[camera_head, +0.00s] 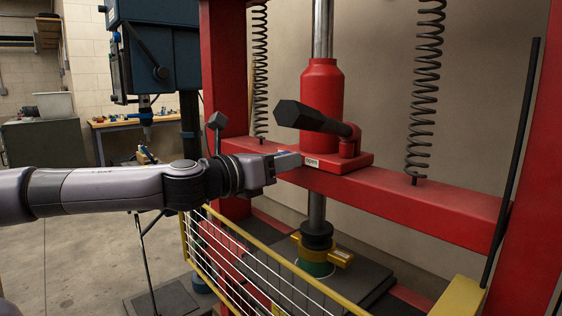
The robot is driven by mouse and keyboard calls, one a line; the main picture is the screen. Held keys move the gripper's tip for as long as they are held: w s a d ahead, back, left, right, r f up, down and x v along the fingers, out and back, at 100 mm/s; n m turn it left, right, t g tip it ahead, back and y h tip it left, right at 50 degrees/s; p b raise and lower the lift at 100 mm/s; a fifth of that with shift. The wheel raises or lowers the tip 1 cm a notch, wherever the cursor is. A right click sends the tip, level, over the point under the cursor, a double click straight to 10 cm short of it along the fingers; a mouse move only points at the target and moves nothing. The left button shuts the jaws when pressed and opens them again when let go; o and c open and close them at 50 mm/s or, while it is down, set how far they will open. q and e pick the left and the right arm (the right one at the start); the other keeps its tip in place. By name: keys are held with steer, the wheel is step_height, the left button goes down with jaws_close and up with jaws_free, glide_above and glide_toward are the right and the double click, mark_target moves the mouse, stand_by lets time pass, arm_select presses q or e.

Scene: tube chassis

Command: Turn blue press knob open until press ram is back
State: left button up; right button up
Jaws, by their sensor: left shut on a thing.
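The red press jack (322,92) stands on the red crossbeam of the press frame. My left gripper (286,161) reaches in from the left and is shut at the base of the jack, beside a small white label (312,163). The blue knob is mostly or wholly hidden by the fingers, and its turn angle cannot be told. The press ram (317,212) hangs upright below the crossbeam. Its black lower end (317,238) is close above or touching a yellow part (340,258) over a green piece (316,268). My right gripper is not in view.
A black pump handle socket (312,119) juts out above my left gripper. Coil springs (423,90) hang on both sides. A yellow-framed mesh guard (250,278) stands in front, below my arm. A blue drill press (155,50) and a workbench (120,123) stand behind at left.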

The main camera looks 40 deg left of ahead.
arm_select(q)
steer(key=shift+n, duration=0.3)
steer(key=n, duration=0.8)
steer(key=shift+f, duration=0.1)
steer(key=n+b, duration=0.1)
steer(key=n, duration=0.3)
steer(key=shift+d+f, duration=0.1)
steer(key=shift+n+h+b, duration=0.3)
steer(key=shift+n+b, duration=0.15)
steer(key=shift+n, duration=1.95)
